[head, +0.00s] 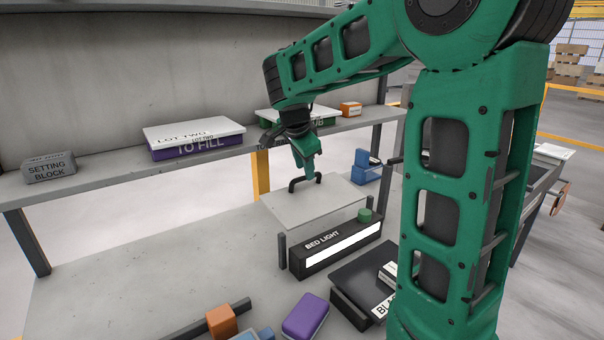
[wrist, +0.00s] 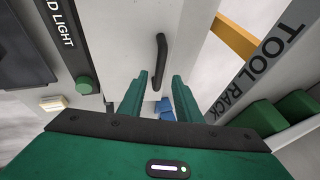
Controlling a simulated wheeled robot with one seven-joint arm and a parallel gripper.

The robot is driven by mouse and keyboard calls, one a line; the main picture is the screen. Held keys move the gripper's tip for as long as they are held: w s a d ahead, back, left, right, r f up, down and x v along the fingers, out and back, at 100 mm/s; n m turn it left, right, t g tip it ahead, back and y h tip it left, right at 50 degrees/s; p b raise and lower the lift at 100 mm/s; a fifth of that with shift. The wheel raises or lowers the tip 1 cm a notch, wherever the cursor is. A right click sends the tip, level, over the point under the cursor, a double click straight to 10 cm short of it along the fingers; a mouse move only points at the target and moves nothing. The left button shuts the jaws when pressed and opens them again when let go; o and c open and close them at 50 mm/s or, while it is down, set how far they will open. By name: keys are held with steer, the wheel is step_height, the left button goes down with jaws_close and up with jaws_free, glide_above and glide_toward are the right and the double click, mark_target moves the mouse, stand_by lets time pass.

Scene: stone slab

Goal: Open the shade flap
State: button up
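The shade flap appears to be the pale grey panel (head: 330,205) behind and above the black BED LIGHT box (head: 312,262). A black bar handle (head: 293,184) stands on the panel near its far edge. In the wrist view the panel (wrist: 115,35) fills the upper middle, with the handle (wrist: 161,48) upright in the picture. My gripper (head: 311,176) is at the handle in the head view and partly covers it. In the wrist view my gripper (wrist: 160,82) is open, its green fingers apart and nothing held. The handle lies beyond the fingertips, roughly in line with the gap.
A green knob (head: 364,215) sits on the light box, near the panel's edge. A purple block (head: 305,316) and a dark tray (head: 368,278) stand in front.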

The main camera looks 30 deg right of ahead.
mark_target(316, 190)
steer(key=shift+x, duration=1.3)
steer(key=shift+s, duration=0.1)
steer(key=shift+c, duration=0.3)
jaws_close()
steer(key=shift+a+r, duration=0.1)
steer(key=shift+r, duration=0.05)
